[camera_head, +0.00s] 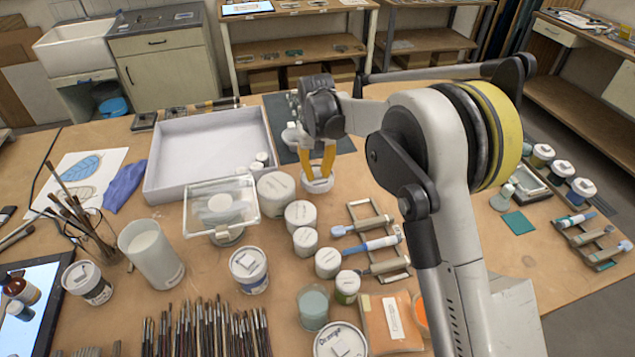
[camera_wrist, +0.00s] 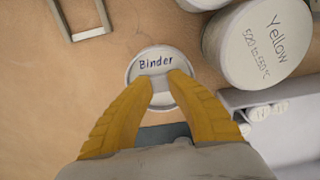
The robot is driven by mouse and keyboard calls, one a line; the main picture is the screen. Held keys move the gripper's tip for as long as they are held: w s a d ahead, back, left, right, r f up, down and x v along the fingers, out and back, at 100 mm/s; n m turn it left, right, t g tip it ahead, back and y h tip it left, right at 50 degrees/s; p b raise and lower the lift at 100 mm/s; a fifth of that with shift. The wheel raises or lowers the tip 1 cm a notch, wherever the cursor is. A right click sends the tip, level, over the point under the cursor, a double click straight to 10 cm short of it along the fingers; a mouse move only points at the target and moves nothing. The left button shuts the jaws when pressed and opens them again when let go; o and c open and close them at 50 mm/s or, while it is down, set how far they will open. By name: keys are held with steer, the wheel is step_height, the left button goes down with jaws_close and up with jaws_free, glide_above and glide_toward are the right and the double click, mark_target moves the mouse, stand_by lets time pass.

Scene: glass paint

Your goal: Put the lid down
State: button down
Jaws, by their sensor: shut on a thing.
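My gripper (camera_head: 318,168) has yellow fingers pointing down. In the wrist view my gripper (camera_wrist: 162,84) is shut on the raised grip of a round white lid marked "Binder" (camera_wrist: 150,62). In the head view the lid (camera_head: 317,184) shows as a small pale disc under the fingertips, among the jars near the table's middle. The fingers cover part of the lid. I cannot tell if the lid touches what is beneath it.
A jar marked "Yellow" (camera_wrist: 265,45) stands close beside the lid. White jars (camera_head: 300,214) stand in front of it, and a white tray (camera_head: 160,190) lies to the left. A tool rack (camera_head: 353,212) lies to the front right. Bare table (camera_head: 360,175) shows right of the lid.

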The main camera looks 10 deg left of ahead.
mark_target(318, 181)
steer(key=shift+f+b, duration=0.35)
steer(key=shift+f, duration=1.2)
steer(key=shift+f, duration=0.1)
steer(key=c, duration=1.4)
jaws_free()
steer(key=shift+f, duration=0.1)
